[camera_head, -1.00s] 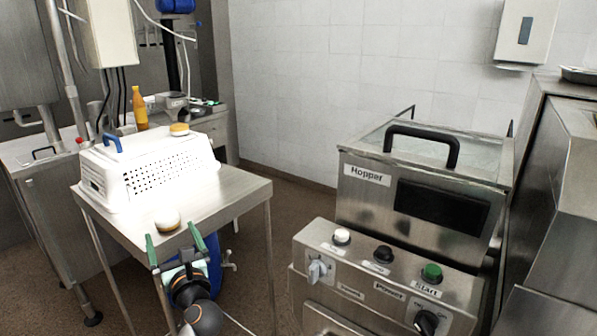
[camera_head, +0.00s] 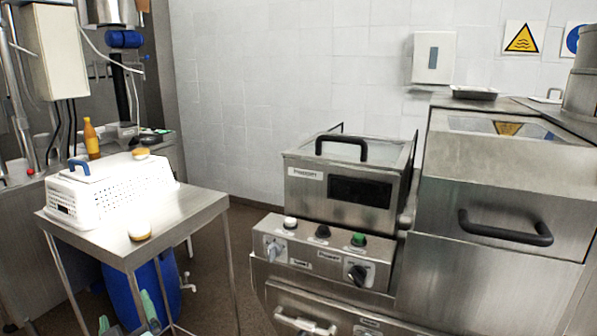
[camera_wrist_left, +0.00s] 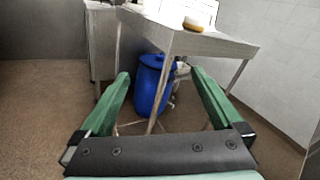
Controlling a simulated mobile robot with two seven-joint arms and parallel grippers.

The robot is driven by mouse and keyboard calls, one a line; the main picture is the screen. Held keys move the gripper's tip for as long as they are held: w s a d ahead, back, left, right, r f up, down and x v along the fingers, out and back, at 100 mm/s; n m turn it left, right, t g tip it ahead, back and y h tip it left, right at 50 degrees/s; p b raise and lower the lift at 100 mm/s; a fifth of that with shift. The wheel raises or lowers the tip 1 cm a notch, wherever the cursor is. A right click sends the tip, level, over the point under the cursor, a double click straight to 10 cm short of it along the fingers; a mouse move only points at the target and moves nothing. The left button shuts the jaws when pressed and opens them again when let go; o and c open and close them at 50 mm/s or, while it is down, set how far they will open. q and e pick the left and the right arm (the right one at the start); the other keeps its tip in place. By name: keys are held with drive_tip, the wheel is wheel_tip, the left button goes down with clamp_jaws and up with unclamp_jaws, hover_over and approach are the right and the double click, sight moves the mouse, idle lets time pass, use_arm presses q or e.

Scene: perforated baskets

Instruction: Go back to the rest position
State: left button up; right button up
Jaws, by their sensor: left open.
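My left gripper (camera_head: 127,323) shows only at the bottom edge of the head view, lower left, below the steel table. Its two green fingers are apart. In the left wrist view my left gripper (camera_wrist_left: 160,85) is open with nothing between the fingers; beyond it are the table legs and a blue barrel (camera_wrist_left: 154,84). My right gripper is not seen in either view.
A steel hopper machine (camera_head: 345,185) and a larger steel unit (camera_head: 505,200) stand right.

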use_arm(q)
drive_tip(key=s+d+f+n+g+h+p, duration=0.1)
drive_tip(key=s+d+f+n+h, duration=0.35)
drive_tip(key=f, duration=0.25)
drive_tip(key=s+d+f+n+g+h+p, duration=0.1)
drive_tip(key=s+d+f+n+h+p, duration=0.15)
drive_tip(key=s+d+f+n, duration=0.4)
drive_tip(key=s+d+f+n+g+h, duration=0.1)
drive_tip(key=s+d+f+n+h, duration=0.2)
drive_tip(key=s+n, duration=0.3)
drive_tip(key=s+d+f+n+g+h+p, duration=0.1)
drive_tip(key=s+d+f+n+g+h, duration=0.1)
drive_tip(key=s+d+f+n, duration=0.3)
drive_tip(key=s+n+h, duration=0.1)
drive_tip(key=s, duration=0.1)
drive_tip(key=shift+s+d, duration=0.35)
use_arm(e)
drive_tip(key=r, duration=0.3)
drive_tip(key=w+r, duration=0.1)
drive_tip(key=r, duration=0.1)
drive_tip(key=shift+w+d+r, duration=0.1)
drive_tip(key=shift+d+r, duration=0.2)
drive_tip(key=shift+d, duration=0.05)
use_arm(q)
drive_tip(key=shift+c, duration=0.4)
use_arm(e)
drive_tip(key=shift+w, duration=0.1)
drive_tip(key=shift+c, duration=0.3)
